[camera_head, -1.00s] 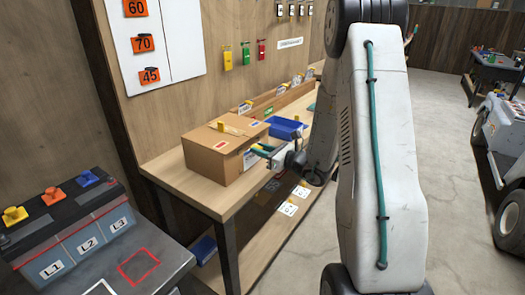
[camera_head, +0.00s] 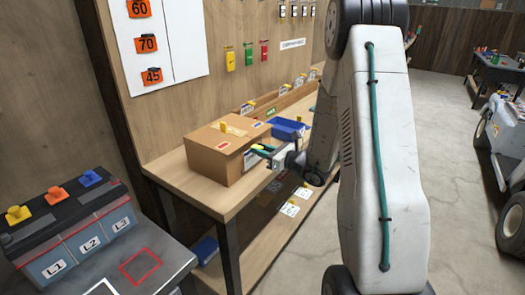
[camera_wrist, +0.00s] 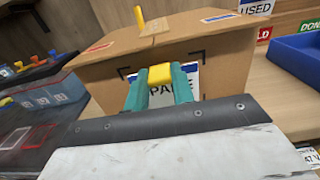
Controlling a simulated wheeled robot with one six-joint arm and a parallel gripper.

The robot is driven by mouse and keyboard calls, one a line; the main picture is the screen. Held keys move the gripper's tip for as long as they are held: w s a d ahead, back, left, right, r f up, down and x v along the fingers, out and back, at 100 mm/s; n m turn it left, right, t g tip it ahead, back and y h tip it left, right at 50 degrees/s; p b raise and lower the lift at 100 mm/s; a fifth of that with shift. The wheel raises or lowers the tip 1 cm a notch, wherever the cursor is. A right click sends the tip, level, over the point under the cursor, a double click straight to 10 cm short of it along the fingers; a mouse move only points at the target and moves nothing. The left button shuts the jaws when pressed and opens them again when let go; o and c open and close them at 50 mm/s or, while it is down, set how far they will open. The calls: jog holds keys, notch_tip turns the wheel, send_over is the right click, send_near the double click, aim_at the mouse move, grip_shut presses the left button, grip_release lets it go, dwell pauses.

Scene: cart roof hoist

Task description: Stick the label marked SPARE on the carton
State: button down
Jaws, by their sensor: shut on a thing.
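The brown carton (camera_head: 208,160) stands on the wooden bench, with a yellow tab (camera_head: 223,126) on top. It fills the upper part of the wrist view (camera_wrist: 110,75). My gripper (camera_wrist: 160,88) has teal fingers shut on the yellow tab of a white label with a blue band (camera_wrist: 191,80). The fingers hide part of its black lettering, and the visible letters fit SPARE. The label is upright before the carton's near face, between black corner marks. Whether it touches the face I cannot tell. In the head view, my gripper (camera_head: 263,150) is at the carton's right side.
A blue bin (camera_head: 288,129) stands behind the carton, near a rack of labels (camera_head: 283,92). In the wrist view, USED (camera_wrist: 256,7) and other labels show on the right. A battery-like box (camera_head: 75,225) with coloured knobs stands at lower left.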

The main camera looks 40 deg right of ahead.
jog(key=shift+w, duration=0.25)
dwell(1.5)
jog(key=c, duration=0.6)
grip_release()
jog(key=shift+a, duration=0.1)
jog(key=shift+s, duration=0.15)
jog(key=shift+v, duration=3.35)
jog(key=v, duration=0.8)
